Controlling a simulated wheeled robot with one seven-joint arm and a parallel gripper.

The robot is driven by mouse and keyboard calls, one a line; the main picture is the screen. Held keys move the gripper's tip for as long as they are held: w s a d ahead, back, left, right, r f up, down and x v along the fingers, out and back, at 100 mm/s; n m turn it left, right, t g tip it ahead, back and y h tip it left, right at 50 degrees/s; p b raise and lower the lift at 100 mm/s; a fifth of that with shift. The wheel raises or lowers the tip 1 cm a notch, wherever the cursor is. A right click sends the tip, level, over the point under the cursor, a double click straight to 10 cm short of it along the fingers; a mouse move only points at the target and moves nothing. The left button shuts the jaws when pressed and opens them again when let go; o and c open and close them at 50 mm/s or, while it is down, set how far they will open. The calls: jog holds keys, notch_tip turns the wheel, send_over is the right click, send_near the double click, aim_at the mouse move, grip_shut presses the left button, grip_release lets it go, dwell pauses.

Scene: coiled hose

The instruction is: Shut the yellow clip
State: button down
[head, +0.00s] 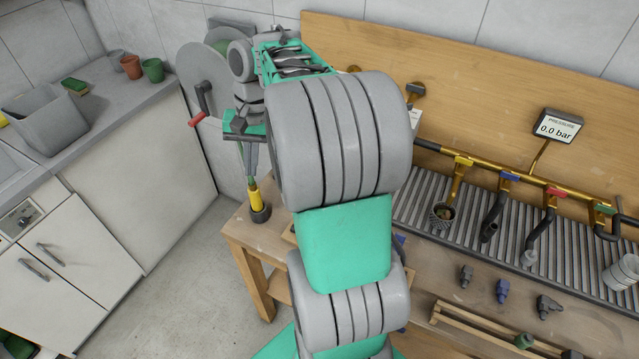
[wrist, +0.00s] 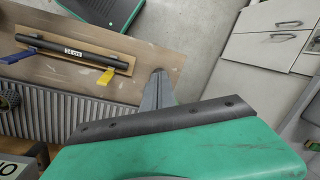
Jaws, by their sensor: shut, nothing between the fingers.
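A yellow clip (wrist: 105,77) shows in the wrist view near the right end of a short dark hose (wrist: 70,52) on a wooden board (wrist: 122,60). Its yellow part sticks out below the hose. My gripper (wrist: 158,75) is shut and empty, with its fingertips to the right of the clip and apart from it in the picture. In the head view my gripper (head: 251,178) points down above the table's left corner. A yellow piece with a dark round base (head: 259,206) shows at its tips; I cannot tell what it is. My arm hides most of the board there.
A blue clip (wrist: 14,58) sits at the hose's other end. A brass manifold (head: 520,181) with coloured taps stands over a metal grating (head: 415,208) on the right. Loose fittings (head: 502,291) lie in front. A hose reel (head: 205,80) is behind my gripper. The floor (head: 190,270) left is clear.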

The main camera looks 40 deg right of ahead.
jog(key=s+d+f+m+g+y+p, duration=0.1)
jog(key=s+d+f+m, duration=0.15)
jog(key=d, duration=0.85)
jog(key=s+d+f+m+g+y+p, duration=0.15)
jog(key=d+f+m, duration=0.25)
jog(key=d, duration=0.6)
jog(key=d+f+b+x, duration=0.1)
jog(key=b+x, duration=1)
jog(key=b, duration=0.2)
jog(key=shift+t+h, duration=0.45)
jog(key=a+r, duration=0.1)
jog(key=s+a+r, duration=0.1)
jog(key=a, duration=0.1)
jog(key=shift+a+r, duration=0.15)
jog(key=shift+a, duration=0.1)
jog(key=shift+b, duration=0.75)
